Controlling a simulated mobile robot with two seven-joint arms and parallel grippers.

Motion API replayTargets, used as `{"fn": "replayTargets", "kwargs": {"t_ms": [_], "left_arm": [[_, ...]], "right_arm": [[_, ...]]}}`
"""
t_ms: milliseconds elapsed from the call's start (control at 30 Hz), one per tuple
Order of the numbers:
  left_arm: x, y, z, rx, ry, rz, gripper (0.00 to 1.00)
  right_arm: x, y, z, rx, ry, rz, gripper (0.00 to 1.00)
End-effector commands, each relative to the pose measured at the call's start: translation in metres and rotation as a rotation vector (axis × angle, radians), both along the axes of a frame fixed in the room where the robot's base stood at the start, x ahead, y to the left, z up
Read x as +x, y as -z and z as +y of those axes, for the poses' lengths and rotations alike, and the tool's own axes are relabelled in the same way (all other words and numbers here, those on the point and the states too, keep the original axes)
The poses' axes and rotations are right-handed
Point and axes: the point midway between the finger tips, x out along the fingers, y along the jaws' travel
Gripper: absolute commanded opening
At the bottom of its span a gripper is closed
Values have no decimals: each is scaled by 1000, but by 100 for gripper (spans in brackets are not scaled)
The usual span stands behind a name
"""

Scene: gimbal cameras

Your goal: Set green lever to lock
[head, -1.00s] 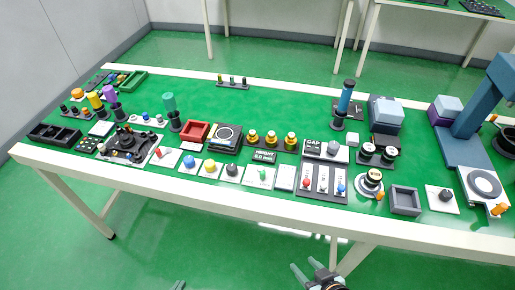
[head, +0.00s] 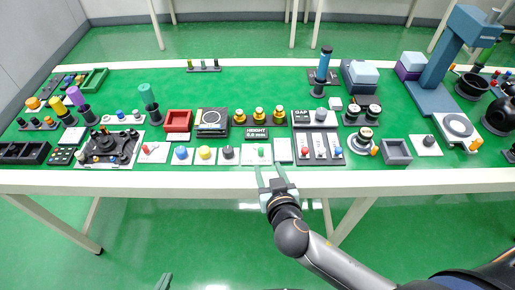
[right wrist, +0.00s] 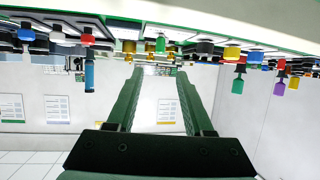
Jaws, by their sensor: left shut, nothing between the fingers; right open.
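The green lever (head: 262,152) stands on a small white plate (head: 253,161) near the table's front edge; its exact setting is too small to read. It also shows as a green knob (right wrist: 161,43) in the upside-down right wrist view, between and beyond the fingers. My right gripper (head: 272,171) is open and empty at the table's front edge, just in front of the lever's plate and apart from the lever. Its two fingers also show in the right wrist view (right wrist: 160,75). My left gripper (head: 165,281) is shut, low at the bottom edge, far from the table.
A black knob (head: 227,152) on a plate stands left of the lever. A blank pale plate (head: 283,150) and a panel with three coloured sliders (head: 320,148) stand to its right. A HEIGHT display (head: 256,134) and gold knobs (head: 259,116) are behind. The floor in front is clear.

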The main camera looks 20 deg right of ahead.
Motion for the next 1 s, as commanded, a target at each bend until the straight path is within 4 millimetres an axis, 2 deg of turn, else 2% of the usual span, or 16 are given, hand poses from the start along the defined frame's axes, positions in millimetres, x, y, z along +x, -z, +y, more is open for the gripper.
{"fn": "replayTargets", "kwargs": {"t_ms": [600, 800, 1000], "left_arm": [[-1, -1, -1, -2, 1, 2, 0], [-1, 0, -1, -2, 0, 4, 0], [-1, 0, -1, -2, 0, 4, 0]], "right_arm": [[92, 38, -10, -1, -2, 1, 52], [107, 45, -11, 0, -2, 3, 52], [111, 47, -11, 1, -3, 4, 52]]}}
